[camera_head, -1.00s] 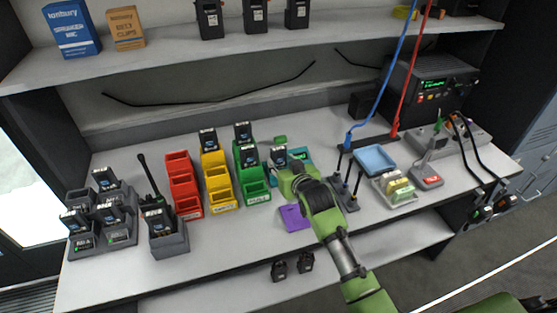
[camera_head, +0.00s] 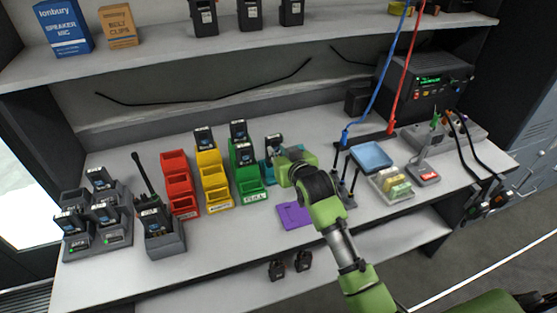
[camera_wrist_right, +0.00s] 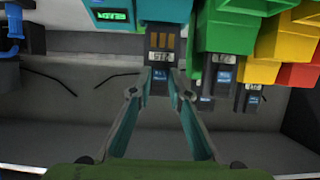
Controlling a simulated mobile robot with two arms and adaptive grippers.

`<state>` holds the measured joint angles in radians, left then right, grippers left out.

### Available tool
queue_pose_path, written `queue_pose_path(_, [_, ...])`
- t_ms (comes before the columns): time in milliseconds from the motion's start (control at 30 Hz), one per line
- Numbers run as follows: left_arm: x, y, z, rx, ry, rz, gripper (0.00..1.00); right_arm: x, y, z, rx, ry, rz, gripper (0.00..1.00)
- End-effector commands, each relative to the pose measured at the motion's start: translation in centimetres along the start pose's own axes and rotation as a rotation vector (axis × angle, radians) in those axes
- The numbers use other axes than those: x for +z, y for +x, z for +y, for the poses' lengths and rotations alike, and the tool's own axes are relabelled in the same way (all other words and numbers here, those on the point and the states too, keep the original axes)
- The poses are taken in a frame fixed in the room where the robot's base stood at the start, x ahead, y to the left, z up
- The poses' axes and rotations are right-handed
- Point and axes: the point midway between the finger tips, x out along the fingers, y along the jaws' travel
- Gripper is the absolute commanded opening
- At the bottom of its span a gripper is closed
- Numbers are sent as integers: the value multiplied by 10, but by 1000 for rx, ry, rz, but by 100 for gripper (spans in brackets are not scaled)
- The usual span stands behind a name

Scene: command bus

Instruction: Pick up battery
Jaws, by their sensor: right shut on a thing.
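A dark battery (camera_head: 274,145) with a light label at its top is between the fingers of my right gripper (camera_head: 281,154). In the right wrist view the battery (camera_wrist_right: 162,42) shows copper-coloured contacts and a number label, and the fingers (camera_wrist_right: 160,82) close in on its sides. My right gripper is shut on it, above the back part of the workbench, by a teal holder (camera_head: 269,172). The lower part of the battery is partly hidden in the head view. Other similar batteries stand in the yellow bins (camera_head: 214,180) and green bins (camera_head: 249,180). My left gripper is not in view.
Red bins (camera_head: 180,185) and a charger with batteries (camera_head: 98,220) stand to the left. A purple mat (camera_head: 294,214) lies near the front edge. A blue tray (camera_head: 371,156) and a power supply with hanging cables (camera_head: 428,85) are to the right. A shelf (camera_head: 240,52) runs above.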

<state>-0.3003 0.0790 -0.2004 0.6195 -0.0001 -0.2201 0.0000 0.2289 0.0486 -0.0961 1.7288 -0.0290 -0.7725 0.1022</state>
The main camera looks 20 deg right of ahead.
Motion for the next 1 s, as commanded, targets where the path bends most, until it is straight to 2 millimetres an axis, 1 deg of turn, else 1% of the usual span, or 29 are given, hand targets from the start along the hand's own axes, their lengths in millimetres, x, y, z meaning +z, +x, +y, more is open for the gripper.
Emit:
queue_pose_path(33, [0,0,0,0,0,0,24,-3,-8,-5,-3,2,0,0])
queue_pose_path(167, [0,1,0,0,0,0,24,-18,-31,-14,-4,2,2,0])
queue_pose_path(300, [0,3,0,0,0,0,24,-38,-64,-27,-4,3,3,0])
queue_pose_path(333, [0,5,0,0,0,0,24,-34,-70,-32,-5,3,-1,0])
queue_pose_path(500, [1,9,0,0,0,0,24,-37,-108,-51,-5,4,-2,0])
queue_pose_path(600, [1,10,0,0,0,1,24,-39,-124,-59,-4,4,-2,0])
queue_pose_path(700, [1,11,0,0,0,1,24,-40,-135,-65,-3,2,-3,0])
queue_pose_path(800, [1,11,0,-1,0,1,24,-40,-142,-68,-2,2,-4,0])
queue_pose_path(1000, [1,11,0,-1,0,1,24,-41,-146,-69,-1,2,-3,0])
